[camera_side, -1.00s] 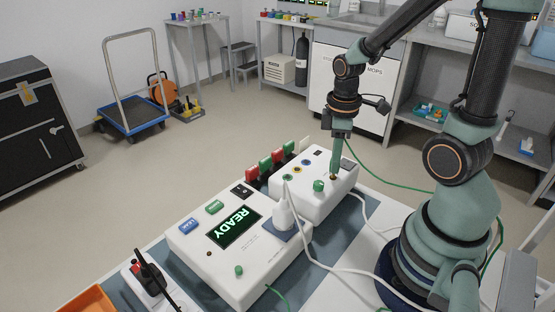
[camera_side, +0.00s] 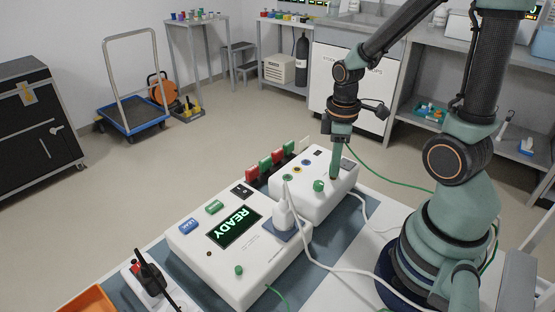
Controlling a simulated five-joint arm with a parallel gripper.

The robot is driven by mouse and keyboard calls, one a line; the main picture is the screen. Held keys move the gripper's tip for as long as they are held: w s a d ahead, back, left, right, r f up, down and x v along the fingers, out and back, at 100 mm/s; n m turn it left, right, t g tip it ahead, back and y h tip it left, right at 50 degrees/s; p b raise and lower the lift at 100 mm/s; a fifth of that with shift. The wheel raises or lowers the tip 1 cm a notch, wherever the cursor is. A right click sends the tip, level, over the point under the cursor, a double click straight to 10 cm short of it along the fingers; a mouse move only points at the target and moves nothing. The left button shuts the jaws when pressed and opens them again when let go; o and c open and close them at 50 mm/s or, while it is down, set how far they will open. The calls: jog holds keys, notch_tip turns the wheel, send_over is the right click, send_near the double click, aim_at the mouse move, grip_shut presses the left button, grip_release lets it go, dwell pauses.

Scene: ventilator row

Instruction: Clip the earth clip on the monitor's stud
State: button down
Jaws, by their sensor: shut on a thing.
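My gripper (camera_side: 335,174) points down, its jaws closed, at the right part of the smaller white box (camera_side: 309,203), which I take to be the monitor. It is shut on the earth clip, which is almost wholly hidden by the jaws. A green cable (camera_side: 385,180) runs from behind the gripper to the right. A small brass-coloured spot, perhaps the stud, shows at the jaw tips. I cannot tell whether the clip is around it or only above it. A green knob (camera_side: 319,186) sits on the box just left of the jaws.
A larger white unit reading READY (camera_side: 233,227) stands left of the smaller box. A white plug or bottle-shaped part (camera_side: 284,214) and white cables lie between them. Red and green tabs (camera_side: 265,165) stand behind. An orange tray (camera_side: 88,301) is at the front left.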

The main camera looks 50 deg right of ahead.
jog(key=c, duration=0.7)
grip_release()
jog(key=shift+c, duration=0.2)
notch_tip(320, 180, up, 12)
jog(key=shift+f, duration=0.15)
jog(key=w+a+r+m+t, duration=0.2)
jog(key=a+m+t, duration=0.3)
jog(key=a, duration=0.3)
jog(key=shift+w+a+r+m+t, duration=0.15)
jog(key=shift+a+r+m+t, duration=0.25)
jog(key=shift+r, duration=0.5)
